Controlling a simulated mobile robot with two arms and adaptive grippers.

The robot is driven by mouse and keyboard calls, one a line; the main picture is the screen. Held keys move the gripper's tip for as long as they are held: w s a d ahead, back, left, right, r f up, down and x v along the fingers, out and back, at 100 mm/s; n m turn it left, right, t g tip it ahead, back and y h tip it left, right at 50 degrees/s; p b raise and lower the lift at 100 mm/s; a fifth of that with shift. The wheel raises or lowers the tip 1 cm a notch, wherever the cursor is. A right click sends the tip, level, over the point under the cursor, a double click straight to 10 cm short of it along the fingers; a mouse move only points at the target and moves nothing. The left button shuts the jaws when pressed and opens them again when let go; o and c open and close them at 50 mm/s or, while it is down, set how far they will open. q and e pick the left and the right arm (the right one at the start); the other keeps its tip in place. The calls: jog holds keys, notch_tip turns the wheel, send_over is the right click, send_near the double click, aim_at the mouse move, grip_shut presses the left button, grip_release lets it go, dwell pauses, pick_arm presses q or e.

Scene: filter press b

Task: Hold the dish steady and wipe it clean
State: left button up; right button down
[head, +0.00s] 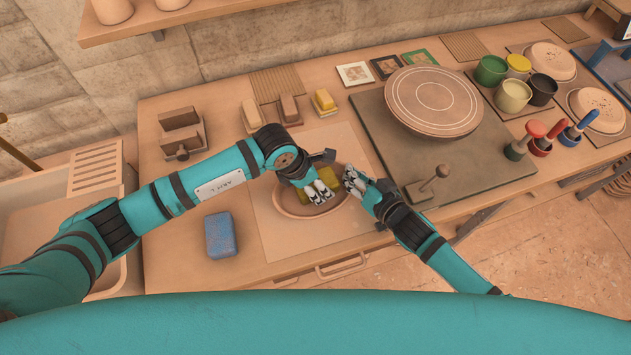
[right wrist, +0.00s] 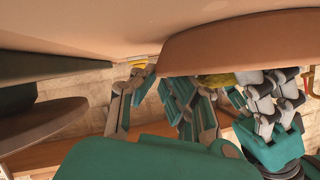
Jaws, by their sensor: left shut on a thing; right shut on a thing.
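A reddish-brown oval dish (head: 283,208) sits on the pale board at the front of the bench. My left gripper (head: 319,193) is over the dish, shut on a yellow-green sponge (head: 329,176) that shows on both sides of the fingers. My right gripper (head: 354,181) is at the dish's right side, shut on its rim; the exact contact is hard to see. In the right wrist view the dish (right wrist: 225,48) fills the upper right, with the sponge (right wrist: 215,79) and my left gripper (right wrist: 265,100) beside it. The fingers hide part of the dish's inside.
A blue sponge (head: 220,235) lies left of the board. Wooden blocks (head: 289,108) and a yellow-topped block (head: 324,102) stand behind. A round turntable (head: 434,100) stands at the right on a dark slab, with a lever (head: 427,186) near its front. Cups (head: 491,70) stand further right.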

pick_arm(q)
jog(key=shift+s+a+f, duration=0.15)
jog(key=shift+s+a, duration=0.3)
jog(key=shift+a, duration=0.4)
pick_arm(e)
jog(key=shift+s+f, duration=0.1)
jog(key=shift+f, duration=0.1)
pick_arm(q)
jog(key=shift+d, duration=0.15)
jog(key=shift+w+d, duration=0.45)
jog(key=shift+d, duration=0.35)
jog(key=shift+s+a, duration=0.2)
jog(key=shift+a, duration=0.3)
jog(key=shift+r, duration=3.85)
